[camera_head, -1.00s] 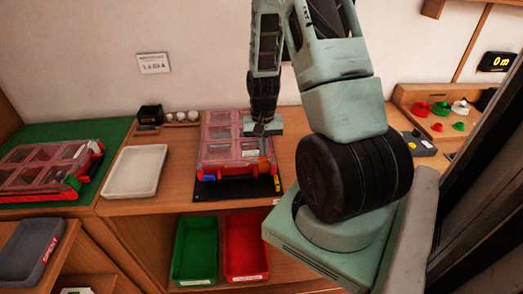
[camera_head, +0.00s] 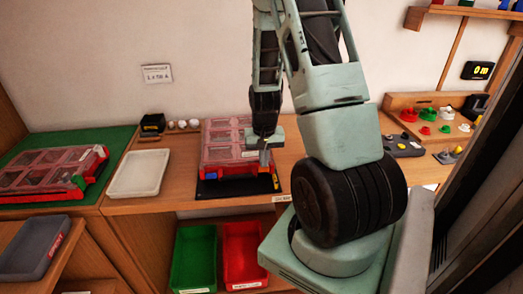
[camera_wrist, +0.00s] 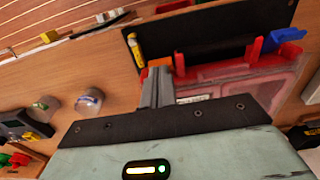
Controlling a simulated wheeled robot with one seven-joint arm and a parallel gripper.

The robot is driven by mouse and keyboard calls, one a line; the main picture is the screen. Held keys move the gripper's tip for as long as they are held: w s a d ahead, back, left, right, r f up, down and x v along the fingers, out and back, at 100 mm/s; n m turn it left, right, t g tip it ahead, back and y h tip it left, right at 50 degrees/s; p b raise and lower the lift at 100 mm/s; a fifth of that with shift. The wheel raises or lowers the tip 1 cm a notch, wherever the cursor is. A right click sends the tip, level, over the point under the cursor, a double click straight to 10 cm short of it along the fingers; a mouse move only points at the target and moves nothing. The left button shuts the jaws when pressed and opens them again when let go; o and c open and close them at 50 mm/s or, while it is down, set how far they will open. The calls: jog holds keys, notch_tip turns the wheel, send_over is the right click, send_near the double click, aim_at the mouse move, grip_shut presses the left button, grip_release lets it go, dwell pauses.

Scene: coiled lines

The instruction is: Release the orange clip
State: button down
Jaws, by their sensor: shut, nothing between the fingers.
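The case (camera_head: 222,137), with a clear pinkish lid and red frame, sits on a black mat (camera_head: 232,188) on the wooden bench. The orange clip (camera_wrist: 160,62) shows in the wrist view right at my fingertips, by the case's front edge. My gripper (camera_wrist: 157,92) is shut with nothing between its fingers. Its tips look close to the clip, but I cannot tell whether they touch it.
A white tray (camera_head: 139,173) lies left of the case. A second red case (camera_head: 50,170) lies on a green mat. Green (camera_head: 194,258) and red (camera_head: 245,255) bins stand below. A yellow-and-black item (camera_wrist: 135,46) lies on the mat's edge.

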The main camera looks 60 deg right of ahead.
jog(key=shift+w+d+f, duration=0.35)
jog(key=shift+w+d, duration=0.1)
jog(key=shift+d, duration=0.1)
jog(key=s+a+r, duration=0.3)
jog(key=a+r, duration=0.1)
jog(key=r, duration=0.6)
jog(key=shift+s+r, duration=0.2)
dwell(0.3)
dwell(0.5)
